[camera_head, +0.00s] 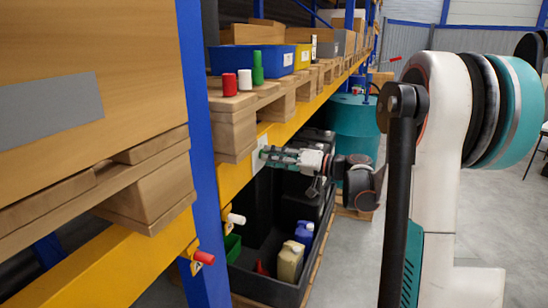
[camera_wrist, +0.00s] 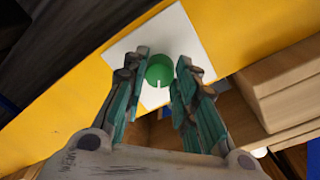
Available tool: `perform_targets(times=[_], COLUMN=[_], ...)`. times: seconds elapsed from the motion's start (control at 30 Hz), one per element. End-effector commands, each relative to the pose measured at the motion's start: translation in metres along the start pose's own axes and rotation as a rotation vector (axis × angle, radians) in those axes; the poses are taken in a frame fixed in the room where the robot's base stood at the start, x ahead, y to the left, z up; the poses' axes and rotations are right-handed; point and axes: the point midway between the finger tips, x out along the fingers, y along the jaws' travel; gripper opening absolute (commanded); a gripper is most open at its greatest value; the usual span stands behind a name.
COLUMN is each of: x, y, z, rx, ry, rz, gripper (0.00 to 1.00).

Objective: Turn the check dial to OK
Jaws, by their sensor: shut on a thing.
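The check dial (camera_wrist: 160,69) is a round green knob with a short white mark at its lower edge in the wrist view. It sits on a white square plate (camera_wrist: 178,32) fixed to a yellow shelf beam (camera_wrist: 262,30). My gripper (camera_wrist: 164,62) has one finger on each side of the dial and is shut on it. In the head view my gripper (camera_head: 268,154) reaches left to the white plate (camera_head: 257,160) on the beam. The dial is hidden there behind the fingers. No OK lettering can be read in either view.
A black bin (camera_head: 264,286) with a blue and a beige canister stands below my gripper. Red, white and green cylinders (camera_head: 258,68) stand on the shelf above. A blue post (camera_head: 201,170) rises at the left. A teal drum (camera_head: 356,120) stands behind. Open floor lies right.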

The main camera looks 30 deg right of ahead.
Motion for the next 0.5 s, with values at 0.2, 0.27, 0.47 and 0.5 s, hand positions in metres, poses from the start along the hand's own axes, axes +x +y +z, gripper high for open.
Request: perform_targets(times=[0.2,0.27,0.47,0.5], x=[-0.0003,-0.0003,-0.0003,-0.0003], y=[-0.0004,-0.0006,-0.0009,-0.0009], z=[-0.0008,-0.0008,-0.0011,-0.0012], rx=[0.205,0.261,0.451,0.489], ry=[-0.010,-0.013,-0.022,-0.023], rz=[0.002,0.003,0.004,0.005], gripper=[0.02,0.02,0.02,0.02])
